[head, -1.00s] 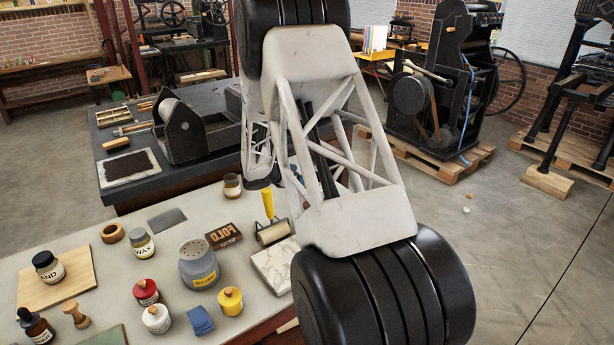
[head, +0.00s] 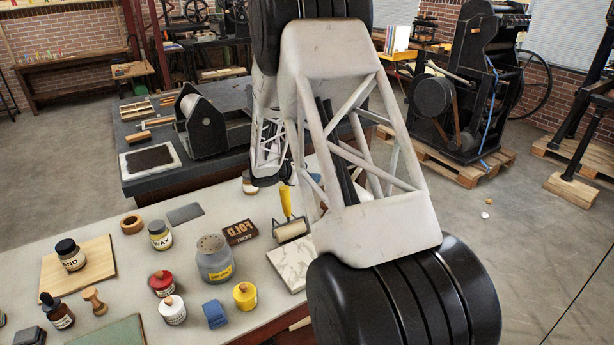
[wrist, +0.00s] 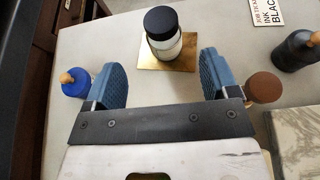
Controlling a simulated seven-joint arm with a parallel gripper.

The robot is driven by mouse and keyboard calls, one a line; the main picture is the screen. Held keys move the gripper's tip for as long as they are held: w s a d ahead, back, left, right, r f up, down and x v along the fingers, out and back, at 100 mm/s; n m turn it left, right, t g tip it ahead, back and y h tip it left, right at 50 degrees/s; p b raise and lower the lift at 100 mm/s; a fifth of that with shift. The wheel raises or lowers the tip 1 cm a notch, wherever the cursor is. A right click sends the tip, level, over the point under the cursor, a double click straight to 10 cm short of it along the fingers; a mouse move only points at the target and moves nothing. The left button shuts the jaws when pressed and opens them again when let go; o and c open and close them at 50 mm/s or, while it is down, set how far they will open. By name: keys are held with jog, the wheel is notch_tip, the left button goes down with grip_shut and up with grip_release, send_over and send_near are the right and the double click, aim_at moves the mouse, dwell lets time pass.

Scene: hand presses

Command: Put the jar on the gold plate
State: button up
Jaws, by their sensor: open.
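A jar (wrist: 163,38) with a black lid and pale body stands upright on a small gold plate (wrist: 183,66) in the wrist view. My gripper (wrist: 162,78) is open and empty, one blue finger on each side. The jar stands just beyond the fingertips, roughly centred between them, with clear space to both. In the head view my arm hides the gripper, and I cannot make out the gold plate or this jar there.
In the wrist view a blue knobbed jar (wrist: 75,83) stands close to the left finger and a brown knob (wrist: 264,87) close to the right. A dark bottle (wrist: 295,50) and a marble slab (wrist: 297,135) are at right. Several jars, including WAX (head: 160,238), stand left on the table.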

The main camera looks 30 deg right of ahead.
jog(key=shift+r, duration=0.1)
jog(key=s+a+r+m+y, duration=0.3)
jog(key=s+a+r+m, duration=0.2)
jog(key=s+a+r, duration=0.4)
jog(key=s+a+r+m+y, duration=0.3)
jog(key=s+a+r+m, duration=0.3)
jog(key=s, duration=0.5)
jog(key=s+a+r+m+t+y, duration=0.1)
jog(key=s+a+r+m+y, duration=0.1)
jog(key=s+a, duration=0.7)
jog(key=s+a+r+m+t+y, duration=0.1)
jog(key=s+a+r+m+y, duration=0.2)
jog(key=s+a, duration=0.6)
jog(key=s+m+y, duration=0.2)
jog(key=s, duration=0.5)
jog(key=shift+a+t, duration=0.3)
